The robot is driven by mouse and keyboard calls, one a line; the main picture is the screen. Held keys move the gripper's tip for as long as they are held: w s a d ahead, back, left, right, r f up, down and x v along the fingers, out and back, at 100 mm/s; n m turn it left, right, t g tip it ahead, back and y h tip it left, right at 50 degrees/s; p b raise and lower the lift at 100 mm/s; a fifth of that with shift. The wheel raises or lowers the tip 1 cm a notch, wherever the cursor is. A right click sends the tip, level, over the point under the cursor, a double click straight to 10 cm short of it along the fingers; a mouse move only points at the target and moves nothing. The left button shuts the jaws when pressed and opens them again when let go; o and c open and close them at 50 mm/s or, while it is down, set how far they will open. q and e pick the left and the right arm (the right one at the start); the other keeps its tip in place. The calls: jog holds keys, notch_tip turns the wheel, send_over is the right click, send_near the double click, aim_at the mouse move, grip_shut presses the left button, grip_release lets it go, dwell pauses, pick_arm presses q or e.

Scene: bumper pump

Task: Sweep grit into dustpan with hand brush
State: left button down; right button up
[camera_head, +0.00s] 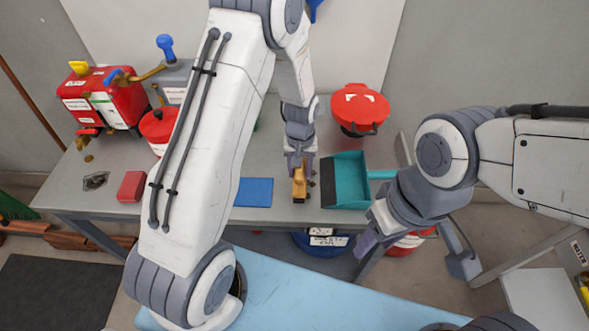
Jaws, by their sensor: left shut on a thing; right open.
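My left gripper (299,165) reaches down over the table and is shut on the hand brush (299,186), whose tan wooden body shows below the fingers. A teal dustpan (346,183) lies on the table just right of the brush, its handle pointing right. The brush stands beside the pan, with a small gap between them. My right gripper (371,237) is open, in front of the pan near the table's front edge. My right wrist hides part of the handle's end. I cannot make out the grit clearly.
The grey table (225,215) also bears a blue mat (254,192), a red block (132,186), a red machine (104,101) and a red-lidded container (359,108). A blue bucket (318,245) is below. A light-blue surface (300,290) lies in front.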

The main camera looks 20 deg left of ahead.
pick_arm(q)
jog(key=shift+w+d, duration=0.25)
jog(key=shift+d, duration=0.55)
jog(key=shift+w+d, duration=0.25)
jog(key=shift+d, duration=0.55)
jog(key=shift+w+d, duration=0.15)
jog(key=shift+d, duration=0.4)
jog(key=shift+d, duration=0.1)
jog(key=shift+w+d+r+p, duration=0.15)
jog(key=shift+w+d+p, duration=0.05)
jog(key=shift+d, duration=0.45)
jog(key=shift+w+d+r+p, duration=0.15)
jog(key=shift+w+d+p, duration=0.05)
jog(key=shift+d, duration=0.5)
jog(key=shift+w+d+r+p, duration=0.15)
jog(key=shift+w+d+p, duration=0.05)
jog(key=shift+d, duration=0.45)
jog(key=shift+w+d, duration=0.2)
jog(key=shift+d, duration=0.55)
jog(key=shift+w+d, duration=0.2)
jog(key=shift+d, duration=0.5)
jog(key=shift+w+d, duration=0.2)
jog(key=shift+d, duration=0.55)
jog(key=shift+r, duration=0.1)
